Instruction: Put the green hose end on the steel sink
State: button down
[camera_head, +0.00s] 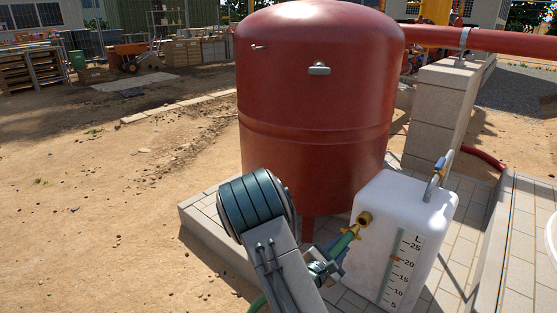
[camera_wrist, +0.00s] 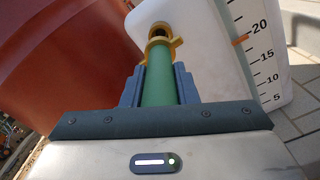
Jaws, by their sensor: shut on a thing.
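My gripper (camera_head: 326,268) is shut on the green hose end (camera_head: 344,243), which has a brass coupling (camera_head: 365,218) at its tip. In the wrist view the green hose end (camera_wrist: 159,82) lies between the two dark fingers of my gripper (camera_wrist: 160,92), with the brass coupling (camera_wrist: 161,44) beyond them. The coupling overlaps the white container in both views; I cannot tell whether they touch. More green hose (camera_head: 258,302) hangs below and left of my gripper. I cannot make out a steel sink in either view.
A white container (camera_head: 385,205) with a litre scale stands on grey paving just right of my gripper. A large red tank (camera_head: 310,110) stands close behind. A block pillar (camera_head: 440,105) and red pipe (camera_head: 500,43) are at right. Open sandy ground (camera_head: 90,220) lies left.

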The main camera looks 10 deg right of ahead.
jog(key=w+a+r+n+t+y, duration=0.1)
jog(key=a+r+n+t+y, duration=0.3)
jog(key=a, duration=0.3)
jog(key=w+a+r+n+t+y, duration=0.25)
jog(key=a+y, duration=0.25)
jog(key=a, duration=0.3)
notch_tip(320, 180, up, 32)
jog(key=p, duration=3.2)
jog(key=shift+s+d+f, duration=0.2)
jog(key=shift+s+d, duration=0.15)
jog(key=shift+n, duration=0.25)
